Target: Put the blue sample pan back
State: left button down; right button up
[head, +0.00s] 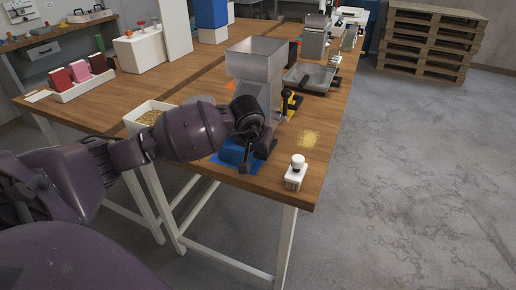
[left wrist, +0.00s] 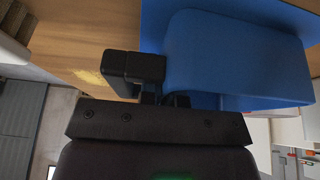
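The blue sample pan (head: 232,152) is at the near end of the wooden table, over a flat blue mat (head: 254,167). My left gripper (head: 258,152) reaches down at the pan's right side. In the left wrist view the pan (left wrist: 240,55) fills the upper right, and one dark finger of my left gripper (left wrist: 165,78) lies against its left end. The other finger is hidden by the pan; the fingers look close together, shut on the pan's wall. Whether the pan touches the mat is hard to see. My right gripper is not in view.
A grey hopper (head: 256,60) stands just behind my left gripper. A white-knobbed container (head: 296,172) stands near the right front corner, close to spilled grains (head: 308,138). A grey pan (head: 312,79) lies farther back.

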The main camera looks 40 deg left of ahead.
pick_arm(q)
jog(key=shift+r, duration=0.15)
jog(key=c, duration=1.7)
grip_release()
jog(key=shift+f, duration=0.25)
jog(key=shift+c, duration=0.2)
jog(key=o, duration=0.4)
jog(key=shift+r, duration=0.1)
